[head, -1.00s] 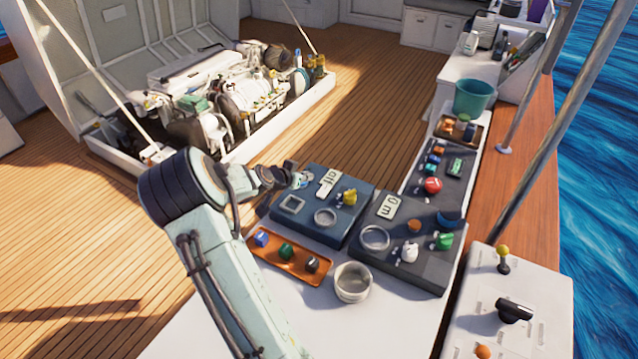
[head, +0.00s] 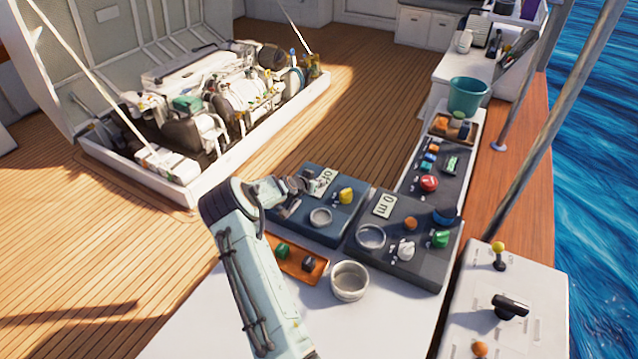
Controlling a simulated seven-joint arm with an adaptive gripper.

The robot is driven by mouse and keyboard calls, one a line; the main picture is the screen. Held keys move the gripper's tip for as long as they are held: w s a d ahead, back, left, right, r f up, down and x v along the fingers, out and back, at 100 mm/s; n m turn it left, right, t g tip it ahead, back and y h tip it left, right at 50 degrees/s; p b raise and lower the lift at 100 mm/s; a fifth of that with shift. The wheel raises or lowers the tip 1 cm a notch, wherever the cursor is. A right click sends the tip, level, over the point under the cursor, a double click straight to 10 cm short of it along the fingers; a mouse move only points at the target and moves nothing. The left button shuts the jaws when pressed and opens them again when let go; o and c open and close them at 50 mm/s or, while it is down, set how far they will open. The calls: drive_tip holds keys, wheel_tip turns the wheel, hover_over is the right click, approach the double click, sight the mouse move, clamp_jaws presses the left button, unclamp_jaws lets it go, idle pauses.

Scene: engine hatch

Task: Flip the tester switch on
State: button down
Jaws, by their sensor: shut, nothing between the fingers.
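The blue-grey panel box (head: 340,229) stands on the white bench. It carries a white label plate (head: 323,180) that seems to read "off", a yellow knob (head: 346,195) and a round ring (head: 320,217). I cannot tell for sure which part is the tester switch. My gripper (head: 308,184) is shut and empty, over the far left part of this box, just left of the label plate. Contact is too small to tell. My arm and gripper hide the box's left part, including most of a square frame.
A darker panel (head: 429,270) with a "0 m" plate (head: 383,205) stands to the right. An orange tray (head: 310,277) and a metal cup (head: 350,282) are in front. A teal bucket (head: 467,95) is behind. The engine hatch (head: 190,198) is open at the left.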

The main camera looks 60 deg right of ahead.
drive_tip(key=shift+d+f, duration=0.1)
drive_tip(key=shift+f, duration=0.1)
drive_tip(key=shift+d+f+y, duration=0.15)
drive_tip(key=shift+f+y, duration=0.05)
drive_tip(key=shift+y, duration=0.3)
